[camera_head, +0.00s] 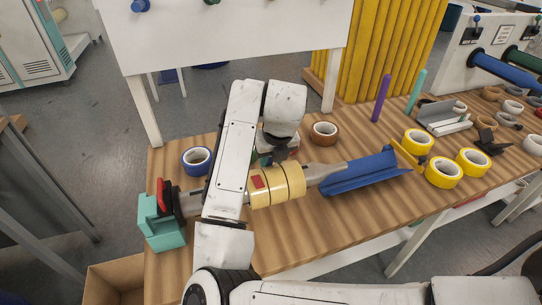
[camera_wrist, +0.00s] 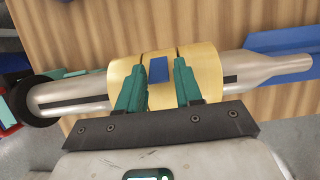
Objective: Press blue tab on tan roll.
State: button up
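Several tan rolls (camera_head: 278,187) sit side by side on a metal spindle. In the wrist view a blue tab (camera_wrist: 158,70) lies on the tan roll (camera_wrist: 160,99) in the middle. My gripper (camera_wrist: 160,63) has two green fingers spread apart, one on each side of the blue tab, with nothing held between them. I cannot tell whether the fingertips touch the roll. In the head view a red tab (camera_head: 257,182) shows on the left tan roll; my arm and gripper are above the spindle, and the blue tab is hidden there.
The spindle (camera_head: 318,172) runs from a teal stand (camera_head: 160,225) to a blue trough (camera_head: 362,172) on the wooden table (camera_head: 330,240). A blue tape roll (camera_head: 196,160) and a brown roll (camera_head: 323,132) stand behind it. Yellow rolls (camera_head: 444,172) lie at the right.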

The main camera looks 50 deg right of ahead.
jog(key=shift+o, duration=1.2)
jog(key=v, duration=1)
jog(key=shift+r, duration=0.35)
jog(key=shift+s, duration=0.15)
